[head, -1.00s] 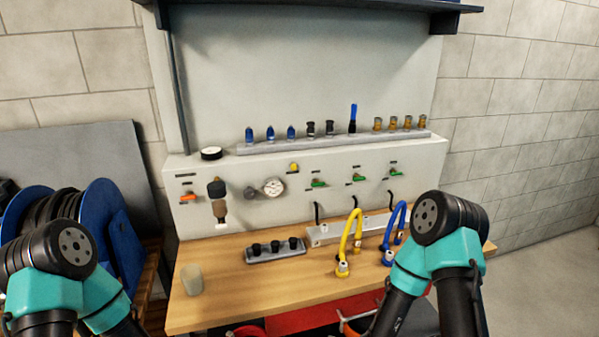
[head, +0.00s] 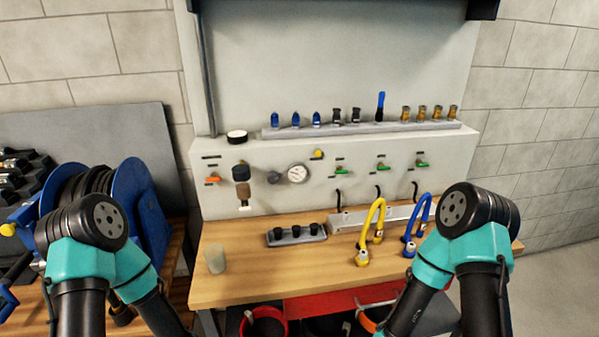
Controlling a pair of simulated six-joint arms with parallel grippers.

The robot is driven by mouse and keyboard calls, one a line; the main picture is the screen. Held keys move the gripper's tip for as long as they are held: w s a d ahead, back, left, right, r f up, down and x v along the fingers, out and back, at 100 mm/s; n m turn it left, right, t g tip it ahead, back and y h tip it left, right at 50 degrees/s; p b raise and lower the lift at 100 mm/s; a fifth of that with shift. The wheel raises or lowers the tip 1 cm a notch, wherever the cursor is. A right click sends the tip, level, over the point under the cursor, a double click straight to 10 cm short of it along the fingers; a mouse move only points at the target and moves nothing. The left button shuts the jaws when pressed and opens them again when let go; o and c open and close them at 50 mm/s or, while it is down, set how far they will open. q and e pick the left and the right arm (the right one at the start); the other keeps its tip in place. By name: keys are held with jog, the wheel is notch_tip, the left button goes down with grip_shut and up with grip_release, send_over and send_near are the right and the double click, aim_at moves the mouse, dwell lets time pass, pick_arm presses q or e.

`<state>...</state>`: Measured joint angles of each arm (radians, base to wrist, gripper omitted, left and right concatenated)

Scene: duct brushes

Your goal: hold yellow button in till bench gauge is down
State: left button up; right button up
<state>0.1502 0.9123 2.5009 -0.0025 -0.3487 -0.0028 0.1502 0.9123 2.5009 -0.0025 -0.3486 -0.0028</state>
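The gauge's needle is too small to read. My two arms show at the lower left and lower right, both well apart from the button and gauge. Neither gripper is in the picture, and nothing is seen touching the button.
A wooden bench top (head: 240,285) holds a cup (head: 215,260), a grey block with black fittings (head: 297,235), a yellow hose (head: 373,222) and a blue hose (head: 420,217). Green valves (head: 383,166) and an orange valve (head: 212,180) line the panel. A blue reel (head: 150,200) stands left.

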grip_shut()
dwell(1.3)
